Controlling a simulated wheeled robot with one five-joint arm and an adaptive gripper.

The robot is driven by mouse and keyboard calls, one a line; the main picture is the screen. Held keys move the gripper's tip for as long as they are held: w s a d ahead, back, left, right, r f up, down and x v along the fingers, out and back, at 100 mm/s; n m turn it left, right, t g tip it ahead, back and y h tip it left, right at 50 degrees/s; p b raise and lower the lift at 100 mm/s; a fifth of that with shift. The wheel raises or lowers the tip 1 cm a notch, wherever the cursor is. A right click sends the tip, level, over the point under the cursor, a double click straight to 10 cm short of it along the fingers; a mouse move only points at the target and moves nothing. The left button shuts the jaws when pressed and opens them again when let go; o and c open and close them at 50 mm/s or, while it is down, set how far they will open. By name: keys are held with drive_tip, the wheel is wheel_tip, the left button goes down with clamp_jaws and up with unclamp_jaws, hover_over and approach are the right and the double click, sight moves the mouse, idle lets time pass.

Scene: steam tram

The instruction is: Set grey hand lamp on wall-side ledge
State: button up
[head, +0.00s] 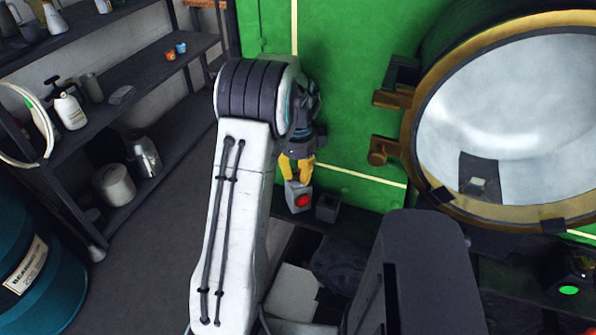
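The grey hand lamp (292,199), a small light grey box with a round red lens, is at the foot of the green wall in the head view. My gripper (298,178) has yellow fingers pointing down onto its top. They look shut on the lamp's upper part, which they hide. The lamp is upright, at or just above a dark ledge (345,222) along the wall. I cannot tell whether its underside touches the ledge.
A small dark grey open box (327,207) stands just right of the lamp. A large brass-rimmed round door (425,115) juts out at right. A dark shelf rack (110,117) with cans and bottles stands at left, above a blue drum (50,270). The floor between is clear.

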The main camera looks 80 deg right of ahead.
drive_tip(key=o, duration=0.3)
drive_tip(key=shift+r, duration=0.1)
wheel_tip(320, 180, up, 12)
drive_tip(key=shift+w+r, duration=0.1)
idle(0.6)
